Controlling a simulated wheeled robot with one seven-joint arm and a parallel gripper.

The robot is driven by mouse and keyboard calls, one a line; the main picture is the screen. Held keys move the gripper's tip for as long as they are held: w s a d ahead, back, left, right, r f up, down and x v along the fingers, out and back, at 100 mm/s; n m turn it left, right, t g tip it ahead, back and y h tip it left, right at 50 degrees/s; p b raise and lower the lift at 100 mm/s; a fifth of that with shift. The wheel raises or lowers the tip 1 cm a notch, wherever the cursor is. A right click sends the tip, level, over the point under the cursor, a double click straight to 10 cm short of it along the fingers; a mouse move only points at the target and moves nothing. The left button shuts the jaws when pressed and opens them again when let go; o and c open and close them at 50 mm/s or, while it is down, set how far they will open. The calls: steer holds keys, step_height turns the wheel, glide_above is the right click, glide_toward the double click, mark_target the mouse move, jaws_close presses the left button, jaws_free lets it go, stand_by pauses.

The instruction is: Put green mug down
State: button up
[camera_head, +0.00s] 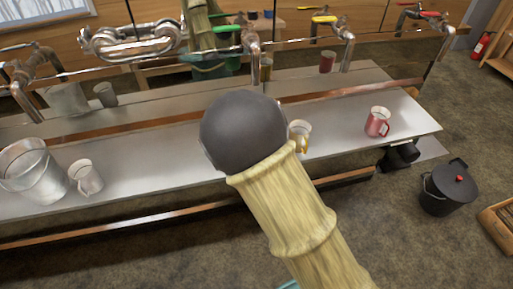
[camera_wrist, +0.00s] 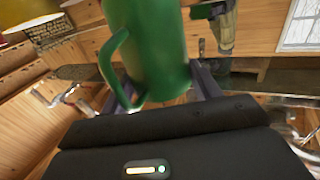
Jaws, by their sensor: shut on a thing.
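The green mug (camera_wrist: 150,42) fills the upper middle of the wrist view, its handle to the left and its top cut off by the frame. My gripper (camera_wrist: 158,82) is shut on the mug, with a dark finger on each side of it. In the head view my arm and its round dark joint hide the gripper and the mug. What lies directly under the mug is not clear in the wrist view.
A long metal shelf (camera_head: 140,160) holds a metal bucket (camera_head: 35,175), a grey mug (camera_head: 86,178), a yellow mug (camera_head: 301,128) partly behind my arm, and a red mug (camera_head: 376,124). Taps (camera_head: 250,45) stand above. A black lidded pot (camera_head: 448,190) is on the floor.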

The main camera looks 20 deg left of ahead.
steer(key=shift+w+f, duration=0.1)
steer(key=shift+f, duration=2.8)
steer(key=shift+f, duration=2.1)
steer(key=shift+f, duration=0.15)
steer(key=o, duration=1)
